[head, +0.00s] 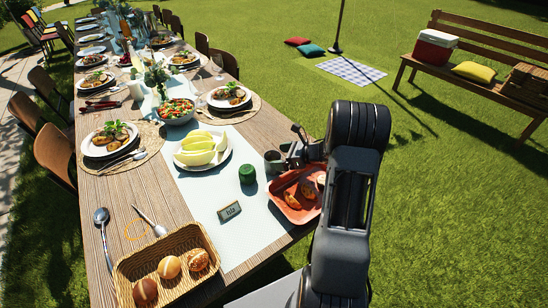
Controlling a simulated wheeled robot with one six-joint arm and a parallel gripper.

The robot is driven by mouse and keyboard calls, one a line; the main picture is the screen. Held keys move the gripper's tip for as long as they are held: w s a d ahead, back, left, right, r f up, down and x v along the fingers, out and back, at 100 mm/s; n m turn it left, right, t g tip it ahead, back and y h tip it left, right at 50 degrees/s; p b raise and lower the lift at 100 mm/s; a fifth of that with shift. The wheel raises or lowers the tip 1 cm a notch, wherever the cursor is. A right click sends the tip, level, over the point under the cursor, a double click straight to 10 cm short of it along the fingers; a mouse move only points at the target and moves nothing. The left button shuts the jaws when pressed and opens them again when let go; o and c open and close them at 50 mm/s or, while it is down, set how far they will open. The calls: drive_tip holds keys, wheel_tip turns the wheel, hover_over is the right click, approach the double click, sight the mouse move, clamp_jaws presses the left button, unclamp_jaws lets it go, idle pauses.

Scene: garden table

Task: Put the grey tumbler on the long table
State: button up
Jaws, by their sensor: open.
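The grey tumbler (274,164) appears as a small dark cup standing at the right edge of the long table (180,212), by the red-orange tray. My gripper (285,155) is open and right beside the tumbler, its fingers reaching in from the right. I cannot tell whether a finger touches the tumbler or whether the tumbler is between the fingers. My arm covers part of the view to the right of it.
A red-orange tray (313,206) with food lies just in front of the gripper. Nearby are a green jar (247,174), a small sign (229,211), a melon plate (211,162) and a bread basket (125,270). The pale runner (200,192) has bare patches.

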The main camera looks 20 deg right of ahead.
drive_tip(key=v, duration=0.8)
drive_tip(key=shift+w+d+r+m+h, duration=0.1)
drive_tip(key=shift+r+m+h, duration=0.2)
drive_tip(key=w+a+r+m+t+h, duration=0.2)
drive_tip(key=w+r+m+t+h, duration=0.4)
drive_tip(key=m, duration=0.9)
drive_tip(key=s+a+r+m+g+h, duration=0.4)
drive_tip(key=m+h, duration=0.3)
drive_tip(key=m, duration=0.5)
drive_tip(key=s+a+f+m+g+y, duration=0.1)
drive_tip(key=s+a+m+g+y, duration=0.1)
drive_tip(key=s+a+m+g, duration=0.2)
drive_tip(key=s+a+f+m+g+y, duration=0.1)
drive_tip(key=s+a+m+g, duration=0.3)
drive_tip(key=s+a+m, duration=0.5)
drive_tip(key=s+m, duration=0.4)
drive_tip(key=s, duration=0.2)
drive_tip(key=shift+s+f+y, duration=0.2)
drive_tip(key=shift+f+y, duration=0.15)
drive_tip(key=shift+y, duration=0.05)
